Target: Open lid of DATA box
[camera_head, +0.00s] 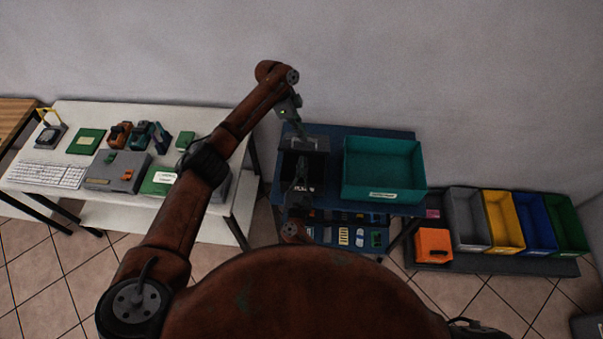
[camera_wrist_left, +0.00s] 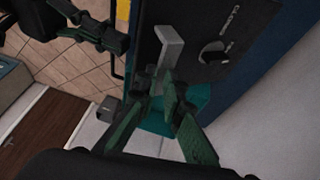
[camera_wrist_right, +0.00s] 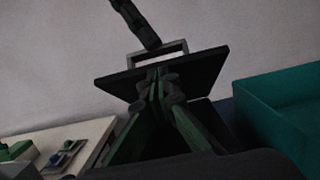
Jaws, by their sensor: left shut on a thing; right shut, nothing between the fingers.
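The dark DATA box (camera_head: 312,178) stands on the blue table, with white lettering on its front. Its black lid (camera_head: 317,144) shows in the right wrist view (camera_wrist_right: 204,72) as a tilted plate; how far it stands off the box is unclear. My left gripper (camera_head: 299,126) is shut on the lid's grey handle, which shows in the left wrist view (camera_wrist_left: 170,48) beside a round knob (camera_wrist_left: 214,53). My right gripper (camera_wrist_right: 157,78) is shut and empty in front of the lid; contact is unclear. It also shows in the left wrist view (camera_wrist_left: 75,18).
A teal bin (camera_head: 383,192) stands right of the box, close by. Small items lie on the lower shelf (camera_head: 345,236). Coloured bins and an orange box (camera_head: 433,245) are at the right. A white desk (camera_head: 225,222) with devices is at the left, and a wall rises behind.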

